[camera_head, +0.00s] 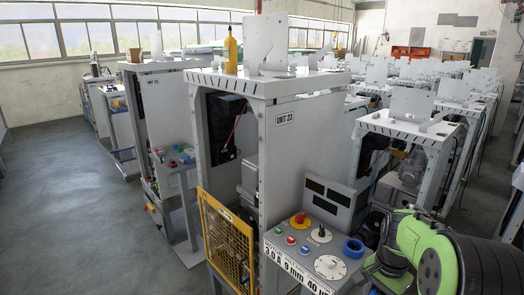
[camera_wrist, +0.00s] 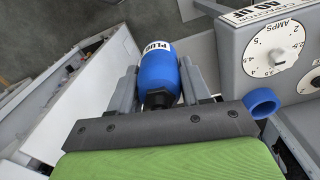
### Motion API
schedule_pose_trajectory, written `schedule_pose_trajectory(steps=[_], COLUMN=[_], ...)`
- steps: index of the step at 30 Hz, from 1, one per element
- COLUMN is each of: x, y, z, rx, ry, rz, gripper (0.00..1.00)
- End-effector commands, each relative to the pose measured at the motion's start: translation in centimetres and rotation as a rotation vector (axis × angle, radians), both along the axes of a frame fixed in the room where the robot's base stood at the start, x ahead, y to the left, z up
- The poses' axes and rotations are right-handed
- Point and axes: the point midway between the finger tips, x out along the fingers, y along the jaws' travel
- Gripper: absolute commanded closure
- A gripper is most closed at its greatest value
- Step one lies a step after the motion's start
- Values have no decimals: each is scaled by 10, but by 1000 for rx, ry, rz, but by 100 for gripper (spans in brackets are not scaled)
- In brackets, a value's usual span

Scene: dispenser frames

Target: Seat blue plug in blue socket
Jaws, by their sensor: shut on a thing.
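The blue plug (camera_wrist: 158,76) is held in my gripper (camera_wrist: 160,82), between its two grey fingers. It carries a white label reading PLUG and has a black end towards the gripper's base. The blue socket (camera_head: 353,249) is a round ring on the right part of the grey control panel. It also shows in the wrist view (camera_wrist: 262,102), to the right of the plug and apart from it, partly behind my gripper's dark mount. In the head view my green arm is at the lower right, close to the socket; the plug cannot be made out there.
The control panel (camera_head: 284,256) has a red knob (camera_head: 300,217), a black knob, small buttons and a white dial (camera_head: 330,266). A yellow mesh guard (camera_head: 226,243) stands at its left. Tall cabinet UNIT 23 (camera_head: 300,140) rises behind. Open floor (camera_head: 70,210) lies at left.

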Motion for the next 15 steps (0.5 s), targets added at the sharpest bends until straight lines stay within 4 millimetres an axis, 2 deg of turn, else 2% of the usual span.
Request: schedule_pose_trajectory(steps=[4,5,10,12,15], x=[18,21,34,36,36], y=[47,57,122,142,158], z=[6,7,15,17,19], rx=[-1,0,-2,-1,-2], ry=[-1,-1,-3,-1,-1], rz=[230,282,596,696,773], gripper=[88,94,94,94,94])
